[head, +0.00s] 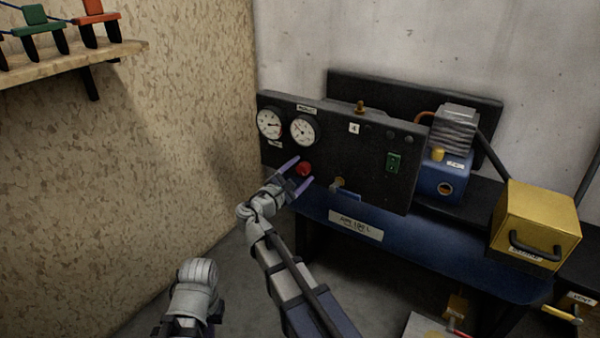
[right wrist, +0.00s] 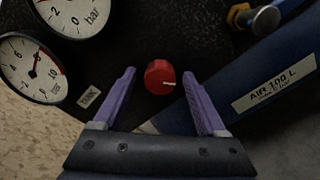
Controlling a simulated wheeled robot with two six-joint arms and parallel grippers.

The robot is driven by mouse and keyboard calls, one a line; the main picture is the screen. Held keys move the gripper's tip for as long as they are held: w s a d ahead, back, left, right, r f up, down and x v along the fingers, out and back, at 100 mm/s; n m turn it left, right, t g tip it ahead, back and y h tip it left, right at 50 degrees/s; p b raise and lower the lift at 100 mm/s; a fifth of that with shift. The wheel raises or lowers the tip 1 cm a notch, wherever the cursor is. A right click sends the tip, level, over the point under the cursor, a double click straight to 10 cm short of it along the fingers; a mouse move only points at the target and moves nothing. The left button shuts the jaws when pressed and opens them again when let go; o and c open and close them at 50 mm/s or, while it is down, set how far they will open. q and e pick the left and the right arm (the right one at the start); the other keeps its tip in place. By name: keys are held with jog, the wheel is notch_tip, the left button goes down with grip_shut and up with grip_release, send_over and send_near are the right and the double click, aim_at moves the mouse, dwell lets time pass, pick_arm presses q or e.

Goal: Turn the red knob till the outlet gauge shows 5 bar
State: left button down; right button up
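The red knob (head: 304,169) sits on the black panel (head: 378,170) below the gauges. It shows larger in the right wrist view (right wrist: 160,77), with a white mark pointing right. The outlet gauge (head: 305,130) is the right-hand dial; its needle is too small to read surely, and the right wrist view (right wrist: 80,12) cuts it off. My right gripper (head: 303,170) is open, its purple fingers on either side of the knob with gaps visible in the right wrist view (right wrist: 159,72). My left gripper is not in view; a grey part of my left arm shows at the lower left.
The tank gauge (head: 269,123) is left of the outlet gauge. A blue tank (head: 425,255) runs below the panel; a yellow box (head: 537,222) stands at right.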

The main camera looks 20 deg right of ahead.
grip_shut()
dwell(0.4)
jog(key=shift+m, duration=0.3)
jog(key=m, duration=0.9)
jog(key=shift+m, duration=2.3)
jog(key=shift+o, duration=0.4)
grip_release()
